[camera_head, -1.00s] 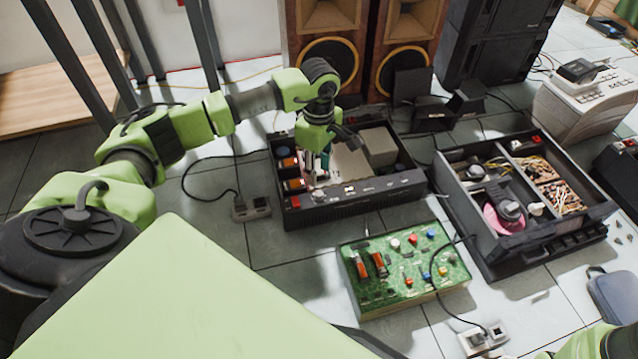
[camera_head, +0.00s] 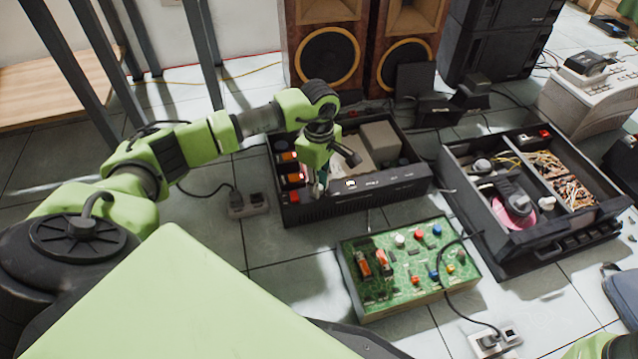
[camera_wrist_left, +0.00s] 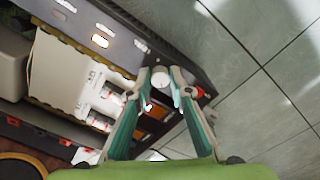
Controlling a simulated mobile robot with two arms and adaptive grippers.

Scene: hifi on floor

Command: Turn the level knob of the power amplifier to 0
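The power amplifier (camera_head: 394,186) is a black open-topped case on the floor, its front panel facing me. My left gripper (camera_head: 318,190) is at the left part of that front panel, pointing down. In the left wrist view, a round pale knob (camera_wrist_left: 158,76) lies between the two teal fingertips of this gripper (camera_wrist_left: 161,82). The fingers are apart, one on each side of the knob; I cannot tell whether they touch it. The knob's markings are not readable, and the gripper hides it in the head view. My right gripper is out of view.
A green circuit board box (camera_head: 404,262) stands in front of the amplifier, and a second open black case (camera_head: 470,205) to its right. A power socket (camera_head: 249,206) with a cable lies left of the amplifier. Wooden speakers (camera_head: 326,45) stand behind. Tiled floor is free between socket and board.

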